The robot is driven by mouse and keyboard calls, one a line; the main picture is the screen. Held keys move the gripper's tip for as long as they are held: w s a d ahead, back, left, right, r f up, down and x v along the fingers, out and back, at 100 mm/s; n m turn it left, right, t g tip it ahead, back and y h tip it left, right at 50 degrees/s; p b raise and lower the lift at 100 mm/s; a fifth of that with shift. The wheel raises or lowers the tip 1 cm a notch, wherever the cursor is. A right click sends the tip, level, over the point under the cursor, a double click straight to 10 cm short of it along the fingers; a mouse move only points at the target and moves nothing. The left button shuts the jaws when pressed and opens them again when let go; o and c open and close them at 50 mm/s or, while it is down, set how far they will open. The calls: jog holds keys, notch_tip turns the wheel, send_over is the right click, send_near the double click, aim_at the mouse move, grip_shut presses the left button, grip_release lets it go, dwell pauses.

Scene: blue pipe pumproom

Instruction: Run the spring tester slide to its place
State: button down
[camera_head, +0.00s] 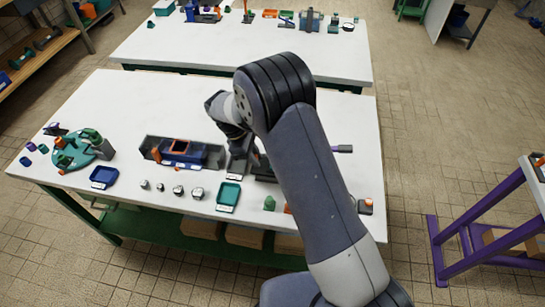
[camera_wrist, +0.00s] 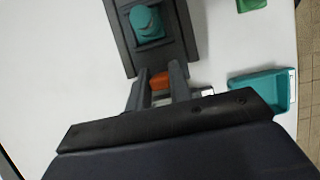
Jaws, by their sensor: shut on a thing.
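The spring tester shows in the wrist view as a dark grey track (camera_wrist: 122,38) with raised side walls. A slide (camera_wrist: 139,43) with a square frame and a ribbed teal cylinder (camera_wrist: 148,22) sits in the track. An orange piece (camera_wrist: 160,80) stands at the track's near end, between the two fingers of my gripper (camera_wrist: 160,75). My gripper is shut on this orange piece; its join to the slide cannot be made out. In the head view my gripper (camera_head: 240,155) is low over the table, and my arm hides much of the tester.
A teal tray (camera_head: 229,193) lies beside my gripper, and a green block (camera_head: 269,203) stands further right. A grey fixture with a blue block (camera_head: 183,151) is to the left, with a blue tray (camera_head: 104,177) and round turntable (camera_head: 75,155) beyond. The table's back (camera_head: 150,90) is clear.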

jog(key=shift+w+a, duration=0.1)
jog(key=shift+a, duration=0.15)
jog(key=c, duration=1.3)
grip_release()
jog(key=b+v, duration=0.1)
jog(key=v, duration=0.9)
jog(key=shift+a+r, duration=0.1)
jog(key=shift+r, duration=0.3)
jog(key=x, duration=0.7)
jog(key=p+x, duration=0.1)
jog(key=x, duration=0.3)
jog(key=shift+d, duration=1)
